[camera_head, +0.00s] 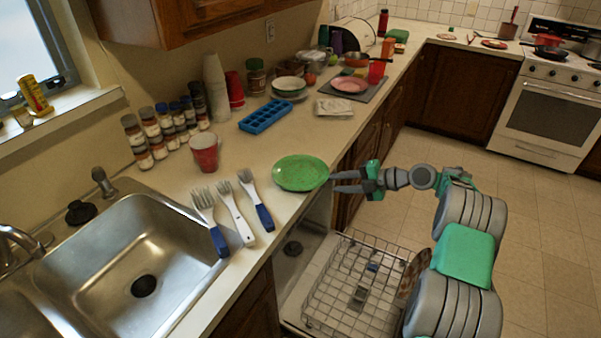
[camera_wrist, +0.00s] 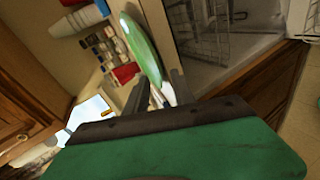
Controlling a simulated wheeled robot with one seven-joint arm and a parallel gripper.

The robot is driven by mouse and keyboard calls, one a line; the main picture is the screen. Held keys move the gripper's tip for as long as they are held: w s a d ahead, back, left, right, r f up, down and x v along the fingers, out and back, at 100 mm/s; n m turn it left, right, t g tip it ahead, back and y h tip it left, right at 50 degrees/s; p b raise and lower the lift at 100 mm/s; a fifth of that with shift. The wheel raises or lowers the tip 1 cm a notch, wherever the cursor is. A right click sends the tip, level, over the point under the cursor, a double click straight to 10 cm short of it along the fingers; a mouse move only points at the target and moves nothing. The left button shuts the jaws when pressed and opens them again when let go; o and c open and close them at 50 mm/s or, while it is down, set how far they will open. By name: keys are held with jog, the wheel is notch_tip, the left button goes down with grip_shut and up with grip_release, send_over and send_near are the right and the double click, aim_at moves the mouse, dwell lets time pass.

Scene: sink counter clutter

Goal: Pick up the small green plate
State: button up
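The small green plate (camera_head: 300,172) lies flat on the counter near its front edge, right of the brushes. My gripper (camera_head: 333,182) is at the plate's right side, with its fingers pointing left toward the rim. In the wrist view the plate (camera_wrist: 144,50) shows edge-on, just beyond the fingertips (camera_wrist: 158,84). The two fingers look spread apart with nothing clearly held between them. I cannot tell whether a fingertip touches the rim.
Three brushes (camera_head: 237,212) lie left of the plate by the sink (camera_head: 140,270). A red cup (camera_head: 204,152) and a blue ice tray (camera_head: 265,116) stand behind. An open dishwasher rack (camera_head: 358,285) is below my arm.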

aim_at(322, 183)
jog(key=p+x, duration=0.2)
jog(key=x, duration=0.3)
jog(key=shift+w+a, duration=0.15)
jog(key=shift+c, duration=0.3)
grip_shut()
dwell(0.8)
